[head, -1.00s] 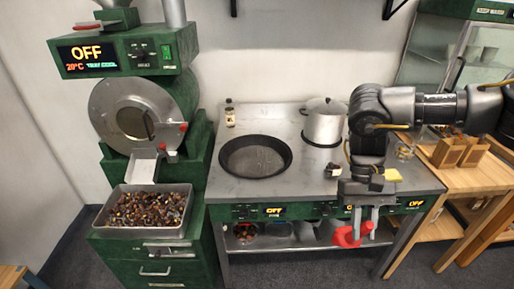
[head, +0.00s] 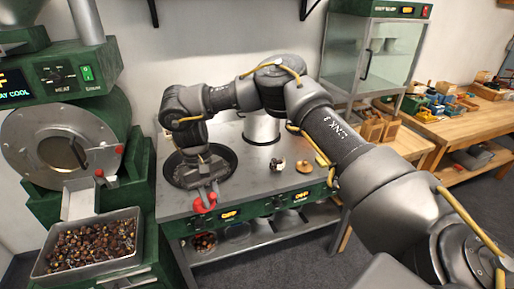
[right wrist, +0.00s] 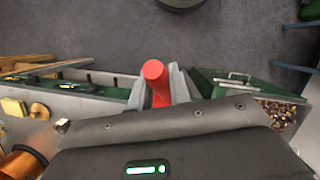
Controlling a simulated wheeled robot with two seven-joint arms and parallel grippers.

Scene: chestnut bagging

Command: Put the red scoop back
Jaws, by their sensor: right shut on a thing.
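My right gripper (head: 205,187) is shut on the red scoop (head: 204,203), near the front edge of the metal counter (head: 232,202), in front of the dark pan (head: 226,157). In the right wrist view the red scoop (right wrist: 155,80) sticks up between the two fingers of my right gripper (right wrist: 157,92). The far end of the scoop is hard to make out. My left gripper is not in view.
A tray of chestnuts (head: 50,268) stands at the left below the green roaster (head: 60,150). A shelf (head: 265,236) under the counter holds a container of chestnuts (head: 204,242). A wooden table (head: 440,128) is at the right.

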